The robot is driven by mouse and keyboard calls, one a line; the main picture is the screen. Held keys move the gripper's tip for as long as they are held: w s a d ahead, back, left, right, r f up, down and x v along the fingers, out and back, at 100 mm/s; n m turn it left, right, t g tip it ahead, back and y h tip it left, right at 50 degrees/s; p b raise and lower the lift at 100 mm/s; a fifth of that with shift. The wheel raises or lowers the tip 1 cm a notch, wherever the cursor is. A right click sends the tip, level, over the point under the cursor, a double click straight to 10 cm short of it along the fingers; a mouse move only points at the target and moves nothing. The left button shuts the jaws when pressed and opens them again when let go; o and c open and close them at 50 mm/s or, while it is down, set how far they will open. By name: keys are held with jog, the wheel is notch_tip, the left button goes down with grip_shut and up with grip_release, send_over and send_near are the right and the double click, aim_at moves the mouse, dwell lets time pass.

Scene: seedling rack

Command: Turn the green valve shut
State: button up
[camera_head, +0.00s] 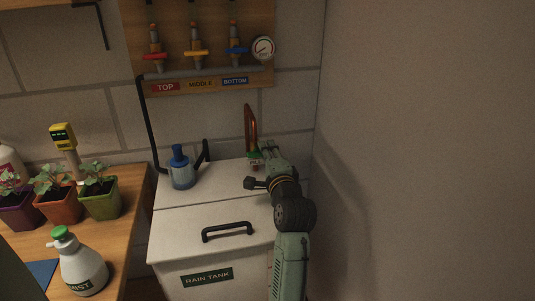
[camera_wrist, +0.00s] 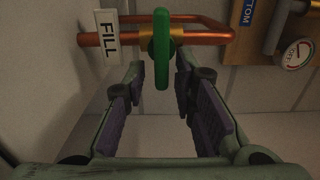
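The green valve handle (camera_wrist: 161,50) shows in the wrist view as a long upright bar, crosswise to the copper pipe (camera_wrist: 201,40) it sits on. A white FILL tag (camera_wrist: 106,37) hangs on the pipe to its left. My gripper (camera_wrist: 159,70) is open, one finger on each side of the handle's lower end in the picture. No finger visibly touches it, and I cannot tell how deep it sits between them. In the head view my gripper (camera_head: 267,150) is at the upright copper pipe (camera_head: 249,124), above the rain tank's back right; it mostly hides the valve there.
The white rain tank (camera_head: 185,247) has a black lid handle (camera_head: 228,231) and a blue bottle (camera_head: 181,168) on top. A board above holds red, yellow and blue valves and a gauge (camera_head: 263,48). A bare wall is close on the right. Potted seedlings and a spray bottle (camera_head: 80,266) stand left.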

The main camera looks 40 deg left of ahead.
dwell(0.3)
jog(key=v, duration=1.2)
